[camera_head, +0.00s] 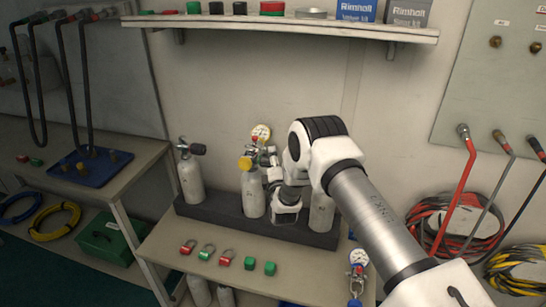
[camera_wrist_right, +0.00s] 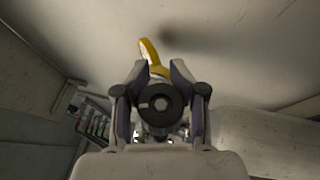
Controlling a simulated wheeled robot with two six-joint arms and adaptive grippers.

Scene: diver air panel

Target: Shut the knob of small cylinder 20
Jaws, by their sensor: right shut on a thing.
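Several small grey cylinders stand upright in a dark rack (camera_head: 225,216) on the bench: one at the left (camera_head: 191,180) with a black knob (camera_head: 198,149), one in the middle (camera_head: 253,195) with a yellow knob (camera_head: 245,163), and one at the right (camera_head: 321,212) partly behind my arm. No number 20 is readable. My right gripper (camera_head: 271,180) is at valve height, just right of the middle cylinder. In the right wrist view my right gripper (camera_wrist_right: 160,98) is closed around a round black knob (camera_wrist_right: 159,104), with a finger on each side. My left gripper is out of view.
Red and green tags and caps (camera_head: 207,252) lie on the bench front. A shelf (camera_head: 285,25) overhangs the bench. Hoses (camera_head: 455,195) hang at the right.

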